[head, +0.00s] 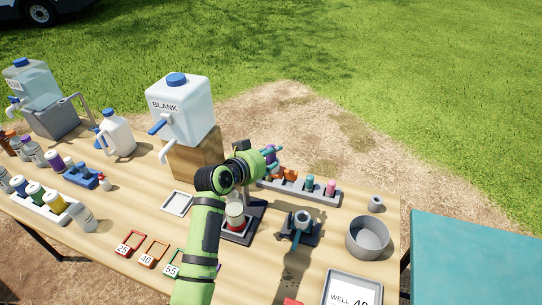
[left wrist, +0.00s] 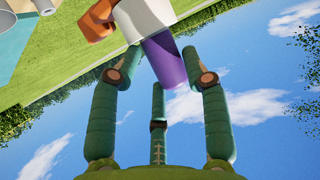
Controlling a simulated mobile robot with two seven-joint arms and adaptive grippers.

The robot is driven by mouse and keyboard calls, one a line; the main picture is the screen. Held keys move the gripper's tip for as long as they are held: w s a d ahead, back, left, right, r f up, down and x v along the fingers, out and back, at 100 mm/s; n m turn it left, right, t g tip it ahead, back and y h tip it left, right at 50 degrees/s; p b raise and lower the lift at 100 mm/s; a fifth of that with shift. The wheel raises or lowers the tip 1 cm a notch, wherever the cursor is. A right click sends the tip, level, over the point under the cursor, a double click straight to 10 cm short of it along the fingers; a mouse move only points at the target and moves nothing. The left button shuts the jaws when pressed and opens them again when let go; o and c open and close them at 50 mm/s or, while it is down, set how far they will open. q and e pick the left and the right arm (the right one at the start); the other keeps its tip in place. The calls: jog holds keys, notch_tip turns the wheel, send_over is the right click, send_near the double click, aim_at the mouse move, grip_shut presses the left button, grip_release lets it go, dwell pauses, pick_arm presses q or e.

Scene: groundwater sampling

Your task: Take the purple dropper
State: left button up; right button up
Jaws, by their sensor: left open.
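The purple dropper (head: 270,156) shows in the head view at the left end of the grey rack (head: 293,189), partly hidden by my left gripper (head: 268,152). In the left wrist view its purple end (left wrist: 166,63) points toward the palm, beside a white part above it. The left gripper's green fingers (left wrist: 160,72) are spread open, with the purple end between the two upper fingertips. I cannot tell whether any finger touches it. My right gripper is not in view.
Orange (head: 291,174), teal (head: 310,183) and pink (head: 331,187) droppers stand along the rack. A blank-water jug (head: 181,105) stands on a wooden block at left. A blue-grey device (head: 300,225) and a grey pot (head: 367,238) stand nearer, at right.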

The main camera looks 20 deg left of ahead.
pick_arm(q)
jog(key=shift+f, duration=0.1)
jog(key=c, duration=0.6)
